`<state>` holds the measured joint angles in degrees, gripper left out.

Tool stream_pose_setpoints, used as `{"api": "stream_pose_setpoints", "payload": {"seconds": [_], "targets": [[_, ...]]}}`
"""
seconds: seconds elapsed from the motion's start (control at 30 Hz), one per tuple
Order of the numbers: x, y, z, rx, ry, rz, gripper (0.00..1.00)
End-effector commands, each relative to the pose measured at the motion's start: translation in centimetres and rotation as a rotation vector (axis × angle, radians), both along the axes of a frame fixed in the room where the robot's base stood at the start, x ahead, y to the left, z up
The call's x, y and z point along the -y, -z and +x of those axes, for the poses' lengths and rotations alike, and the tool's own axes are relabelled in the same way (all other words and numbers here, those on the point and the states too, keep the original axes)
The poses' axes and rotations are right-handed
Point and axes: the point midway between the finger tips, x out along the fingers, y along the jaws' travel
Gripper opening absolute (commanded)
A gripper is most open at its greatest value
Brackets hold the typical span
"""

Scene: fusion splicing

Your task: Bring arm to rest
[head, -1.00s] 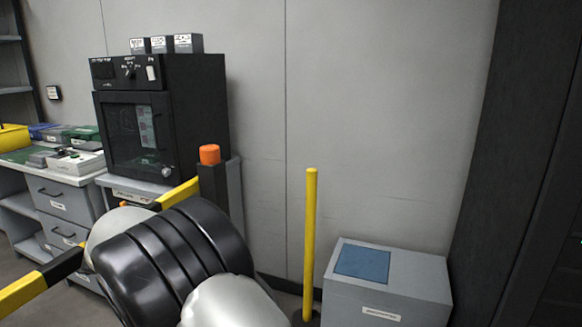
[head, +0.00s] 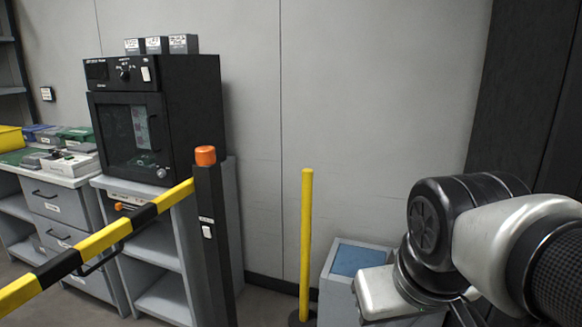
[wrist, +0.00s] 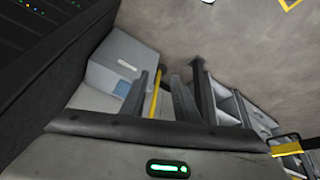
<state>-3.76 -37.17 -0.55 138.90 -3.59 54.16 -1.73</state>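My arm shows at the right of the head view, its black and silver links folded in front of the grey box. In the wrist view my gripper (wrist: 159,92) shows as two dark fingers set apart, with nothing held between them. The yellow post shows in the background between the fingers. In the head view the gripper's fingertips cannot be made out.
A black-and-yellow barrier bar (head: 115,233) runs left from a dark post (head: 212,240) with an orange cap. A yellow pole (head: 306,235) stands beside the grey box (head: 333,285). A black oven-like cabinet (head: 195,105) sits on a grey stand. The pale wall is behind.

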Motion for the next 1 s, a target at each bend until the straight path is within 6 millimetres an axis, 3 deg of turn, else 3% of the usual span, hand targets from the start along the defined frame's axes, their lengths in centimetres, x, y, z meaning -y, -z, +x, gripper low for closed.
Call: {"api": "stream_pose_setpoints", "payload": {"seconds": [0.13, 0.2, 0.47, 0.57, 0.8, 1.0], "targets": [[0.4, 0.5, -1.7, 0.083, 0.115, 0.081, 0.28], [0.2, -2.5, -1.4, 0.073, 0.101, 0.074, 0.28], [0.2, -8.5, -1.4, 0.070, 0.097, 0.072, 0.28], [0.2, -11.8, -1.4, 0.070, 0.096, 0.072, 0.28], [0.2, -21.7, -1.4, 0.070, 0.096, 0.072, 0.28], [0.2, -26.6, -1.4, 0.069, 0.096, 0.072, 0.28]]}}
